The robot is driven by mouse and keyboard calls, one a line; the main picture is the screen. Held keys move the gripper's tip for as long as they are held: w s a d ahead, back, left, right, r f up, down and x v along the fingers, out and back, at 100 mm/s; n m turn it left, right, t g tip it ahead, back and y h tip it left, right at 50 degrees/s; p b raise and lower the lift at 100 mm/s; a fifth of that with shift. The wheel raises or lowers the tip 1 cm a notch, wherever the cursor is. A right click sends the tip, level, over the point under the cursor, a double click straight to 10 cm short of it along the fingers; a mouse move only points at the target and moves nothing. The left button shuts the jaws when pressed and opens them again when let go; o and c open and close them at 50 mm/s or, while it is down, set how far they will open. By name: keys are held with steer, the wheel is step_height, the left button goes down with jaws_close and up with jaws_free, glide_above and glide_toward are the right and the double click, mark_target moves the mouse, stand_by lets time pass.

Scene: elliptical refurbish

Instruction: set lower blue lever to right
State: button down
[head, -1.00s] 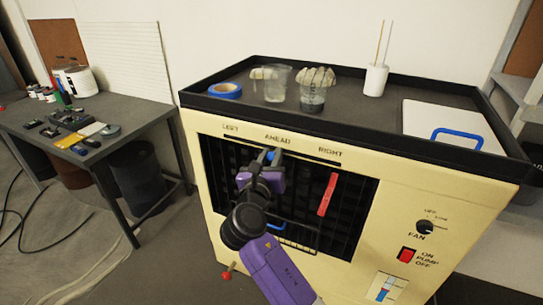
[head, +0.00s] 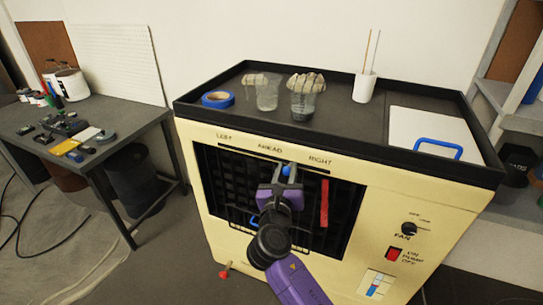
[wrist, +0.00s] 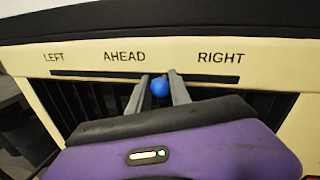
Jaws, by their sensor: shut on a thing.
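A blue lever knob (head: 287,170) sticks out at the slot under the LEFT, AHEAD and RIGHT labels on the cream cabinet. In the wrist view the knob (wrist: 159,87) sits between AHEAD and RIGHT, to the right of AHEAD. My gripper (head: 277,183) is shut on it, one finger on each side; the fingers also show in the wrist view (wrist: 160,90). A second blue part (head: 259,224) shows low in the dark grille, partly hidden by my arm.
A red strip (head: 324,203) stands at the grille right of my gripper. The FAN knob (head: 409,229) and red pump switch (head: 394,254) are further right. The dark tray top (head: 222,123) holds tape, cups and a white lid with a blue handle (head: 438,149).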

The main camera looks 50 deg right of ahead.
steer(key=s+p, duration=0.1)
steer(key=s, duration=0.1)
steer(key=s+d+p, duration=0.1)
steer(key=s, duration=0.1)
steer(key=s+d+p, duration=0.1)
steer(key=s, duration=0.1)
steer(key=shift+s+d+r+p, duration=0.15)
steer(key=shift+s+p, duration=0.2)
steer(key=shift+s, duration=0.05)
steer(key=shift+s+d, duration=0.3)
steer(key=shift+s, duration=0.35)
steer(key=shift+f, duration=0.2)
steer(key=c, duration=1.2)
jaws_free()
steer(key=shift+s, duration=0.1)
steer(key=shift+s+a, duration=0.1)
steer(key=shift+a, duration=0.25)
steer(key=v, duration=0.7)
steer(key=shift+s, duration=0.1)
